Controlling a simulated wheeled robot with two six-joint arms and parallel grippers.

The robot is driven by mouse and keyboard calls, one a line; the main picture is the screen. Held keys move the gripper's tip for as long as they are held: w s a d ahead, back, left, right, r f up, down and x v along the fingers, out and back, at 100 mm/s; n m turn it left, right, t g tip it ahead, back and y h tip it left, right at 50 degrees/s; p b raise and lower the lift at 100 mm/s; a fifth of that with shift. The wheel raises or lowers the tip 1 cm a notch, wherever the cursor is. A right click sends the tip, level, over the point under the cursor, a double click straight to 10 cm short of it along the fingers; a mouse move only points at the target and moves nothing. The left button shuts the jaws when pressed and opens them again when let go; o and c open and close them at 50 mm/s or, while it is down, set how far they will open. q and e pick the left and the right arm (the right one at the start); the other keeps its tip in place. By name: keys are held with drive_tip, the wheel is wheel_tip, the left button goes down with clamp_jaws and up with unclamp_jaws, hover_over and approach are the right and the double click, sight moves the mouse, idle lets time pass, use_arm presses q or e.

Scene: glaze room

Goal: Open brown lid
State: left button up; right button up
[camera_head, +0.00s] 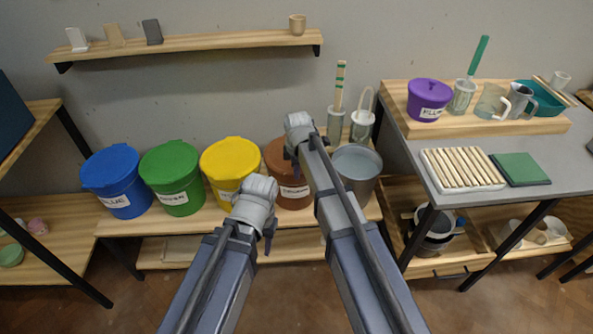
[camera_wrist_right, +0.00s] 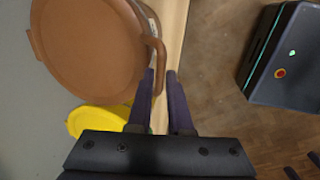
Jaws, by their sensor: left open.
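The brown bucket (camera_head: 290,190) stands on the wooden bench, partly hidden behind my right arm. Its brown lid (camera_head: 276,156) is on it and fills the upper left of the right wrist view (camera_wrist_right: 88,45). A curved brown handle (camera_wrist_right: 155,47) sticks out at the lid's edge. My right gripper (camera_wrist_right: 160,73) is open, its fingertips by the lower end of that handle; I cannot tell if they touch it. In the head view, my left gripper (camera_head: 268,238) is open and lower, in front of the bench near the yellow and brown buckets.
Blue (camera_head: 116,182), green (camera_head: 173,180) and yellow (camera_head: 228,168) lidded buckets stand in a row left of the brown one. A grey metal bucket (camera_head: 358,168) stands right of it. A grey table (camera_head: 480,160) with a purple lidded pot (camera_head: 429,97) is farther right.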

clamp_jaws()
idle(0.9)
drive_tip(key=w+r+g+p, duration=0.1)
drive_tip(key=w+r+p, duration=0.3)
drive_tip(key=r+p, duration=0.3)
drive_tip(key=w+r+g+p, duration=0.1)
drive_tip(key=w+r+p, duration=0.3)
drive_tip(key=r+p, duration=0.3)
drive_tip(key=shift+w+g, duration=0.25)
drive_tip(key=shift+g, duration=0.05)
